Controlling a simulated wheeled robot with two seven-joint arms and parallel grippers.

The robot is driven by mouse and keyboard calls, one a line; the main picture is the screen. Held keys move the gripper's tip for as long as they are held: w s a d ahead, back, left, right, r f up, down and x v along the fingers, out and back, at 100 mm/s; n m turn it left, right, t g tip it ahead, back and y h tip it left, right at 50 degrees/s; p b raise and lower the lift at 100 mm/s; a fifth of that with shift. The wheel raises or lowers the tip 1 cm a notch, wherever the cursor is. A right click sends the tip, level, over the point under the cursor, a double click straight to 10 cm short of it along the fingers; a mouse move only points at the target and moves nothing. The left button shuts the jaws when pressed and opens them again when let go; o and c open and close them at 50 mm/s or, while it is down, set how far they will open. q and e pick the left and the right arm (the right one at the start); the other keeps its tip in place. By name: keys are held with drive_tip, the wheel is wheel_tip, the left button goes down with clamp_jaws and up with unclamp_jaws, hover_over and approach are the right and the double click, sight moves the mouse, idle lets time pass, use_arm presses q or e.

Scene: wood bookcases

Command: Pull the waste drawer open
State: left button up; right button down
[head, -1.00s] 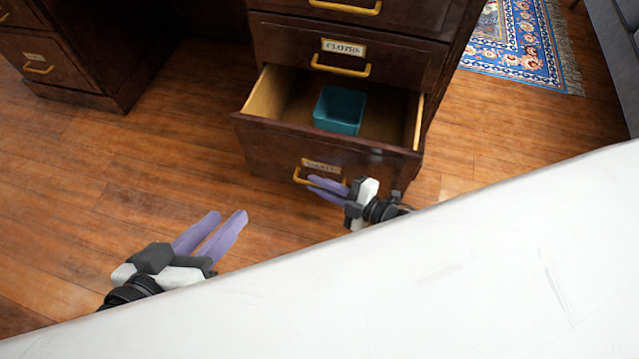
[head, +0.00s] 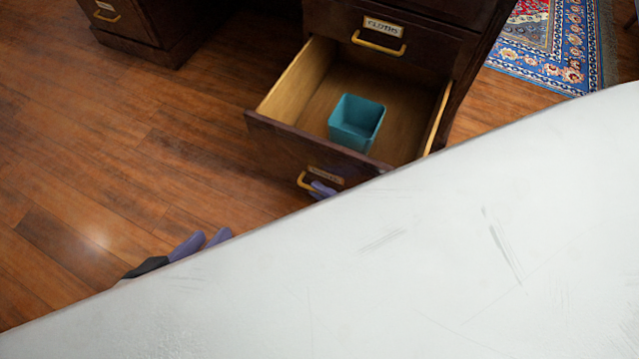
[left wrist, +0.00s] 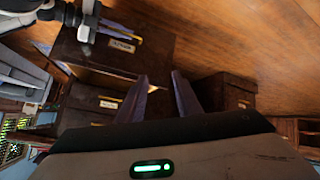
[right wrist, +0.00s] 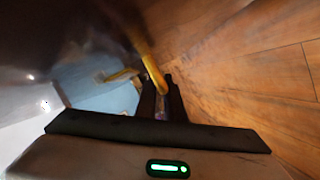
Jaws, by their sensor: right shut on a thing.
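The waste drawer (head: 275,135) is a dark wood drawer, pulled well out from its cabinet, with a teal bin (head: 357,122) inside. Its brass handle (head: 303,182) is on the front beside a label. My right gripper (head: 322,190) is shut on this handle; only its purple fingertips show in the head view. The right wrist view shows the yellow handle (right wrist: 150,65) running between its fingers. My left gripper (head: 203,243) is open and empty over the floor, left of the drawer. Its fingers stand apart in the left wrist view (left wrist: 160,85). Both arms are mostly hidden.
The drawer labelled "cloths" (head: 425,45) above is shut. Another dark drawer unit (head: 150,30) stands at upper left. A blue patterned rug (head: 545,50) lies at upper right. Bare wood floor (head: 120,140) is clear left of the drawer.

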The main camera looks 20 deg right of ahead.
drive_tip(key=shift+w+d, duration=0.1)
drive_tip(key=shift+d, duration=0.1)
drive_tip(key=c, duration=1.9)
unclamp_jaws()
use_arm(q)
drive_tip(key=shift+w, duration=0.1)
use_arm(e)
drive_tip(key=shift+o, duration=0.2)
use_arm(q)
drive_tip(key=shift+r, duration=0.1)
